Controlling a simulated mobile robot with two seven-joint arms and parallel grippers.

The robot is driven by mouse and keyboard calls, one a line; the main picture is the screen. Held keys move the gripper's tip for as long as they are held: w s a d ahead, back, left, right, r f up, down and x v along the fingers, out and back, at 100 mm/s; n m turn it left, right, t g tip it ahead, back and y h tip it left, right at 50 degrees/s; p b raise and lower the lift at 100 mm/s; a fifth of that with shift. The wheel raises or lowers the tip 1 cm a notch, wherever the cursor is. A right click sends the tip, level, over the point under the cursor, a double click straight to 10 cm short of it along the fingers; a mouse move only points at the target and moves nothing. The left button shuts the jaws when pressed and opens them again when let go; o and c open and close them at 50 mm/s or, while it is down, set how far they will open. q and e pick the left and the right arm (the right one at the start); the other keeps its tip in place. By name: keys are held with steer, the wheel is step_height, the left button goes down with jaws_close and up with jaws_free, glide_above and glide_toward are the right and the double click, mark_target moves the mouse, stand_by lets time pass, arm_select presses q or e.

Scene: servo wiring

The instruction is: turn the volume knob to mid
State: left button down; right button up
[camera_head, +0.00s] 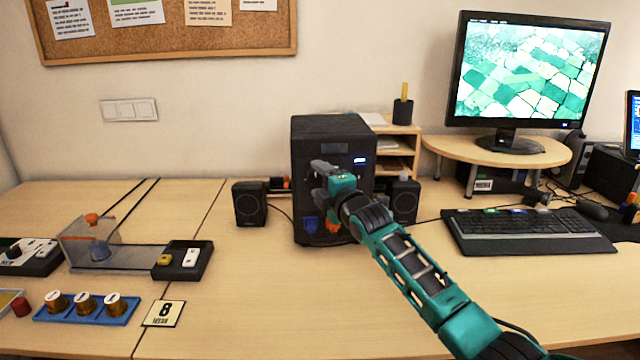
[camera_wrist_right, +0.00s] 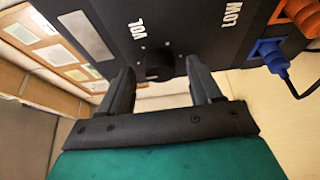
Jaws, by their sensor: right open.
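The volume knob (camera_wrist_right: 160,66) is a round black knob on the dark front panel, below the "VOL" lettering in the right wrist view. My right gripper (camera_wrist_right: 158,88) is open, with one finger on each side of the knob. I cannot tell whether the fingers touch it. The knob belongs to the black box (camera_head: 308,150) between two small speakers in the head view, where my right gripper (camera_head: 326,170) and arm hide it. The knob's pointer is too dark to read. My left gripper is not in view.
Small black speakers stand left (camera_head: 249,204) and right (camera_head: 406,202) of the box. A blue plug (camera_wrist_right: 268,52) and an orange connector (camera_wrist_right: 298,14) sit on the panel. A keyboard (camera_head: 525,232) lies to the right. The table in front of the box is mostly clear.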

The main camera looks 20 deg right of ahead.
steer(key=shift+w, duration=0.25)
steer(key=shift+c, duration=0.2)
steer(key=c, duration=1)
